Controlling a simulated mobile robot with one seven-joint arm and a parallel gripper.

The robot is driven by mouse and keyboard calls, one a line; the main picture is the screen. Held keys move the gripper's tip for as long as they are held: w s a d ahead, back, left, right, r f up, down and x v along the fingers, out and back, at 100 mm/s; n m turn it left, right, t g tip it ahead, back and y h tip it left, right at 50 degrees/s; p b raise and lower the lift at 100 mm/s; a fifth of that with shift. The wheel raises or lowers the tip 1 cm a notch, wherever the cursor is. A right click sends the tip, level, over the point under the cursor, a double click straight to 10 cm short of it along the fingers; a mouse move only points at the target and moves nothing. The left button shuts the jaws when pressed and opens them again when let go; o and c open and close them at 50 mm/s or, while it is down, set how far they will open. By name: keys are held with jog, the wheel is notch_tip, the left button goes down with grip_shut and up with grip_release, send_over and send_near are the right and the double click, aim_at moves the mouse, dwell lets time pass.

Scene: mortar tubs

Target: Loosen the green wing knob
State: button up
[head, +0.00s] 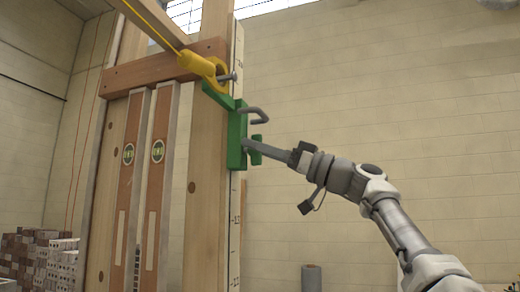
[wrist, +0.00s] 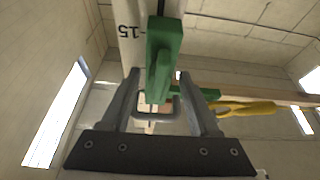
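The green wing knob (head: 255,150) is a small upright green piece on the right side of a green clamp bracket (head: 237,138), which is fixed to a tall timber post. My gripper (head: 250,146) reaches it from the right, with its tips at the knob. In the wrist view a green upright piece, apparently the wing knob (wrist: 164,45), stands between and beyond the fingertips of my gripper (wrist: 161,82). The fingers are apart, with visible gaps beside the green. Whether either finger touches the knob is unclear.
A grey bent hook (head: 256,117) sticks out just above the knob. A yellow eye fitting (head: 205,66) with a line is higher up. A white graduated staff (head: 236,215) runs behind the bracket. Two spirit levels (head: 158,152) stand left. Bricks (head: 38,260) are stacked far left. Right is open.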

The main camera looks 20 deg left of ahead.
jog(key=b+v, duration=0.8)
jog(key=v, duration=0.9)
jog(key=shift+d, duration=0.2)
